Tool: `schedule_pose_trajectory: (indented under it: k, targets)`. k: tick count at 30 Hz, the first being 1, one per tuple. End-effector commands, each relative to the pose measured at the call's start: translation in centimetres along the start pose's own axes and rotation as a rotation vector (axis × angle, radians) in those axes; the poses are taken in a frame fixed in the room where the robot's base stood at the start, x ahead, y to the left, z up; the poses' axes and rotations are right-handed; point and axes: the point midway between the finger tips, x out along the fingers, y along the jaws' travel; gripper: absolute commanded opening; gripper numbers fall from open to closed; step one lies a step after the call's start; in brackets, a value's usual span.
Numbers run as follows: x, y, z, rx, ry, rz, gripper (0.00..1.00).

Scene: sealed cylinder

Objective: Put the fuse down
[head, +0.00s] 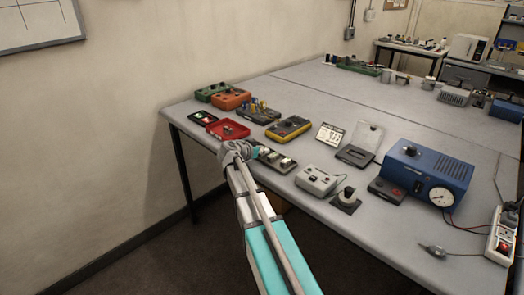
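My arm reaches up from the lower middle, and my gripper (252,153) is at the near left edge of the workbench. It is small and seen from behind, so I cannot make out its fingers or whether they are open. I cannot pick out a fuse; anything between the fingers is hidden or too small to tell. The gripper appears between a red tray (213,132) and a dark strip with several pale pieces (282,162). I cannot tell whether it touches either one.
The grey workbench (290,92) carries a yellow meter (287,128), a light grey box (316,180), a blue unit with a gauge (430,172) and a power strip (501,238). Green (207,91) and orange (231,99) boxes stand at the left.

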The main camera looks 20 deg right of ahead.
Motion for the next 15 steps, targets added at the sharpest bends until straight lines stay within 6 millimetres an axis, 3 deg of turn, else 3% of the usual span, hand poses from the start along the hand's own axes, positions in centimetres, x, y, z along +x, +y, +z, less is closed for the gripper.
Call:
schedule_pose_trajectory:
  k: [1,5,15]
  targets:
    - [-0.01,0.01,-0.03,0.0,0.0,0.0,0.42]
    - [-0.01,0.01,-0.04,0.0,0.0,0.0,0.63]
    - [-0.01,0.01,-0.03,0.0,0.0,0.0,0.63]
